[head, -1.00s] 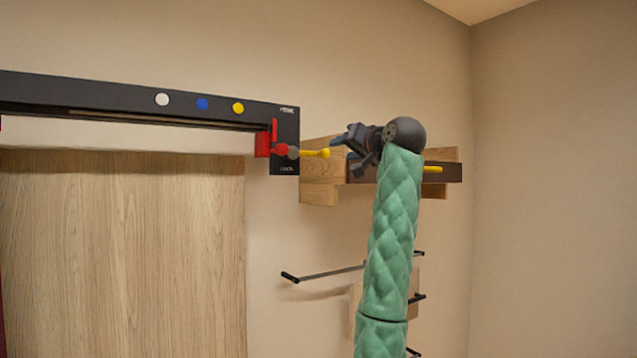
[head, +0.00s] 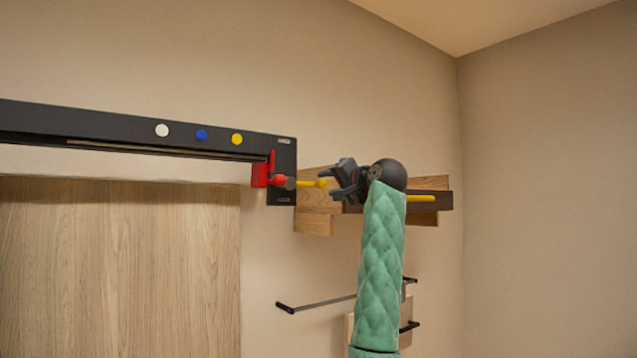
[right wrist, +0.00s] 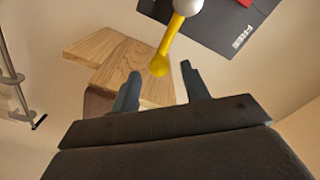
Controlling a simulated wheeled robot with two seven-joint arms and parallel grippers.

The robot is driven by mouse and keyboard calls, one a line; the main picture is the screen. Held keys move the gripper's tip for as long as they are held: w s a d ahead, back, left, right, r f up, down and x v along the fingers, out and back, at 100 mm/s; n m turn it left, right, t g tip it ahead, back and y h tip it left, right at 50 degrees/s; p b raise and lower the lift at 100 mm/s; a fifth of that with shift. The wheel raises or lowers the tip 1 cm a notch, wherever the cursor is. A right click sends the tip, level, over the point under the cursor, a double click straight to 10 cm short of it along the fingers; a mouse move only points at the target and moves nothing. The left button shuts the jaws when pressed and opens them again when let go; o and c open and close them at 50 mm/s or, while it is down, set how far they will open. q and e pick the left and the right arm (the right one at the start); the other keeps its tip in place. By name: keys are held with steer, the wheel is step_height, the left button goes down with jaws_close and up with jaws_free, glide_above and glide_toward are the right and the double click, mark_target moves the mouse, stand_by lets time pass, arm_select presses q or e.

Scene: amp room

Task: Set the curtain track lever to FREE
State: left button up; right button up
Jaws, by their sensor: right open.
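The curtain track (head: 110,125) is a long dark rail on the wall, ending at the right in a dark end plate (head: 284,155). A red hub there carries the lever, which has a grey part and a yellow tip (head: 312,183) pointing right. In the right wrist view the lever's yellow end (right wrist: 165,55) hangs just beyond the fingers, and the plate (right wrist: 225,25) reads FREE. My right gripper (head: 334,182) is open, its fingertips close to the lever's tip; the fingers (right wrist: 158,85) stand either side of the tip's line, with nothing held. My left gripper is out of view.
A wooden wall rack (head: 315,222) with a dark brown front and a yellow peg (head: 420,198) is behind my gripper. A black-ended rod (head: 315,304) sticks out below. A wooden panel (head: 120,265) hangs under the track. The wall right of the rack is clear.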

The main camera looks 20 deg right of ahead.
mark_target(325, 183)
steer(key=p+x, duration=0.2)
steer(key=x, duration=0.2)
steer(key=shift+w+d+r+p, duration=0.1)
steer(key=shift+w+d+p, duration=0.05)
steer(key=shift+w+p, duration=0.15)
steer(key=shift+w+a+p, duration=0.3)
steer(key=shift+w+p, duration=0.05)
steer(key=shift+w, duration=0.25)
steer(key=shift+f, duration=0.2)
jaws_close()
